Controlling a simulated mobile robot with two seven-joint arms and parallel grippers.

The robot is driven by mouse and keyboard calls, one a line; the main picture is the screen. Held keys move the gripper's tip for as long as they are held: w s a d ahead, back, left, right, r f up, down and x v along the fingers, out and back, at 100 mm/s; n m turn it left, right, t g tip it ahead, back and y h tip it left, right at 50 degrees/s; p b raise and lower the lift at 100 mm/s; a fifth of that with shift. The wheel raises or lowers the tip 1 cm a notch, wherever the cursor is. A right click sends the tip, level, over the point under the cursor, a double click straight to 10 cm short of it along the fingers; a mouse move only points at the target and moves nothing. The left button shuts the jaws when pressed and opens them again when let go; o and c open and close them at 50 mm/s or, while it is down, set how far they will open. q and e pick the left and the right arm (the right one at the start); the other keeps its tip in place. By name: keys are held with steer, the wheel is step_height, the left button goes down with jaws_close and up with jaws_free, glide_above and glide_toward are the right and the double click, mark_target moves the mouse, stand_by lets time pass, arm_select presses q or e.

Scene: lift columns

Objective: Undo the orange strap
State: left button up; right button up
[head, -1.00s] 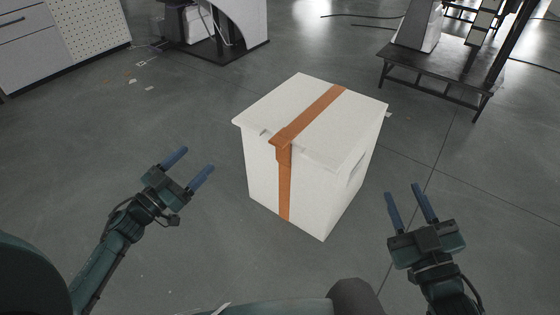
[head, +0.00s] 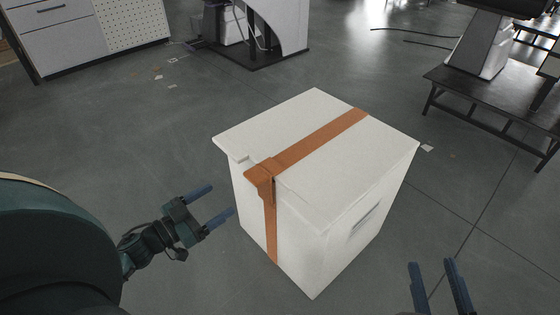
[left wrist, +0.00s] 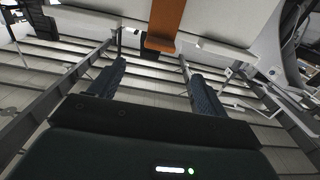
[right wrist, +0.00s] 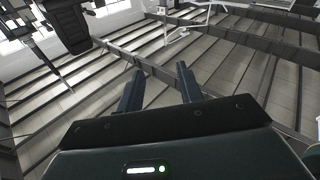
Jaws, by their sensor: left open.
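An orange strap (head: 318,142) runs across the top of a white lidded box (head: 345,205) and down its front left side. A folded end or flap of the strap sits at the lid's front edge. The strap's end also shows at the top of the left wrist view (left wrist: 165,22). My left gripper (head: 222,203) is open and empty, just left of the box and apart from the strap. My right gripper (head: 438,272) is open and empty at the lower right, apart from the box; the right wrist view shows its fingers (right wrist: 158,88) spread.
A grey cabinet (head: 60,40) and a white-sided stand (head: 280,30) are at the back. A dark low bench (head: 480,100) is at the back right. Grey floor around the box is clear, with small scraps near the cabinet.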

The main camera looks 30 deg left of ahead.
mark_target(249, 180)
arm_select(q)
steer(key=b+x, duration=0.3)
steer(key=x, duration=1.1)
steer(key=shift+s+b, duration=0.1)
steer(key=shift+b, duration=0.25)
arm_select(e)
steer(key=shift+w+a+f+m+y, duration=0.1)
steer(key=shift+w+a+m+y, duration=0.05)
steer(key=shift+w+m+y, duration=0.25)
arm_select(q)
steer(key=shift+c, duration=0.6)
steer(key=c, duration=1.3)
steer(key=shift+o, duration=0.2)
